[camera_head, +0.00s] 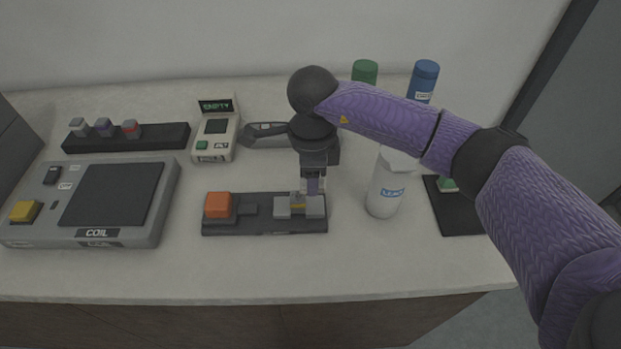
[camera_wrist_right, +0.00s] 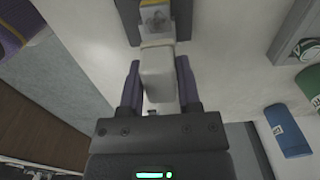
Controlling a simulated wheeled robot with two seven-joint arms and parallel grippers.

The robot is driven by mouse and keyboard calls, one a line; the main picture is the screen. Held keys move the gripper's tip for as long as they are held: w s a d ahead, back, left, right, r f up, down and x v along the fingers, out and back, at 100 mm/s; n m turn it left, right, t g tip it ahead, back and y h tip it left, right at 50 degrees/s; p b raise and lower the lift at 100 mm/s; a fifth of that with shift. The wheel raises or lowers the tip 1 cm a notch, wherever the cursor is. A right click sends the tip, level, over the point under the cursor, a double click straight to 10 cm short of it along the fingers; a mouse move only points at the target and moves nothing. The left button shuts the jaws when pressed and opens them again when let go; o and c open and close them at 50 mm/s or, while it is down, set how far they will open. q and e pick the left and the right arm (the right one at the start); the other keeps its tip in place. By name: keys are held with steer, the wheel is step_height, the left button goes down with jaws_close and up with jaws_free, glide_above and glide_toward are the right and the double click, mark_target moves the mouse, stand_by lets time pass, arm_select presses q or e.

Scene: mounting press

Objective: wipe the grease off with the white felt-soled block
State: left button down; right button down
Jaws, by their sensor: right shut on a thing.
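My right gripper (camera_head: 314,187) points down over the right end of a dark base plate (camera_head: 240,226). In the right wrist view it (camera_wrist_right: 158,88) is shut on a white block (camera_wrist_right: 157,66). A yellowish band shows at the block's far end. Just beyond is a grey piece (camera_wrist_right: 172,20) with a dark smear on its face, perhaps the grease. I cannot tell whether the block touches it. In the head view the base carries grey jaw-like pieces (camera_head: 283,208) with a yellowish strip, below the gripper, and an orange block (camera_head: 217,205). My left gripper is out of view.
A white bottle (camera_head: 386,190) stands close right of the gripper. Green (camera_head: 365,70) and blue (camera_head: 426,73) bottles stand behind my arm. A dark mat (camera_head: 462,223) lies right. A coil unit (camera_head: 160,215), a block rack (camera_head: 125,142) and a display device (camera_head: 201,157) stand left. The front counter strip is clear.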

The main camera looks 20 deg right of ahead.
steer(key=shift+r+p, duration=1.8)
steer(key=shift+r, duration=1)
